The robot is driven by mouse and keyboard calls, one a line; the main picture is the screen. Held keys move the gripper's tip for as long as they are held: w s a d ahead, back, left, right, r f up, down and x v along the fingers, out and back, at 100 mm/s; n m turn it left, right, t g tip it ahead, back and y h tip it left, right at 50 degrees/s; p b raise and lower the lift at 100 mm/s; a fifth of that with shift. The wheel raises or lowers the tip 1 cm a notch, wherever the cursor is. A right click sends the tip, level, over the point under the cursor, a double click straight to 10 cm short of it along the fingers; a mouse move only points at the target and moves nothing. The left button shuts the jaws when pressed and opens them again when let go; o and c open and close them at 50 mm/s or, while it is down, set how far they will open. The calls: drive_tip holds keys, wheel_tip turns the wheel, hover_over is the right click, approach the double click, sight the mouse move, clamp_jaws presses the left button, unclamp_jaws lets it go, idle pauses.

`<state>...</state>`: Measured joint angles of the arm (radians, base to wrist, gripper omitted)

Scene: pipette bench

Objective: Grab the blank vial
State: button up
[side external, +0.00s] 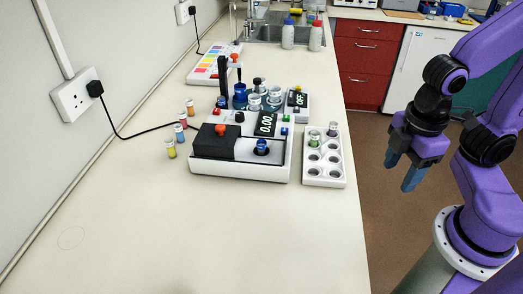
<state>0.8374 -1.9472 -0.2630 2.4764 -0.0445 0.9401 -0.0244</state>
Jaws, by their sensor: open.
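A white rack (324,171) with two columns of round wells stands near the bench's right edge. Two small vials (314,137) with greenish tops stand in its back wells, and the other wells look empty. I cannot tell from their labels which one is the blank vial. A white meter (240,168) with a black lid and a display reading 0.00 stands left of the rack. A blue round part (262,147) shows at its front right. My gripper (402,170) is open and empty, pointing down, to the right of the rack and beyond the bench edge.
Several small coloured vials (171,149) stand left of the meter. Behind it are a stirrer-like device reading OFF (297,100), a blue container (240,96) and a colour chart (212,68). A black cable (137,132) runs to the wall socket. The front bench is clear.

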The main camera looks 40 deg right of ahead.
drive_tip(key=w+a+n+t+h, duration=0.1)
drive_tip(key=w+a+n+h, duration=0.25)
drive_tip(key=w, duration=0.25)
drive_tip(key=n+t+h, duration=0.5)
drive_tip(key=n+t, duration=0.4)
drive_tip(key=n, duration=0.2)
approach(261, 140)
drive_tip(key=x, duration=0.6)
drive_tip(key=shift+d+f, duration=0.15)
drive_tip(key=shift+w+d+f, duration=0.25)
drive_tip(key=shift+w+d, duration=0.1)
drive_tip(key=shift+w, duration=0.1)
clamp_jaws()
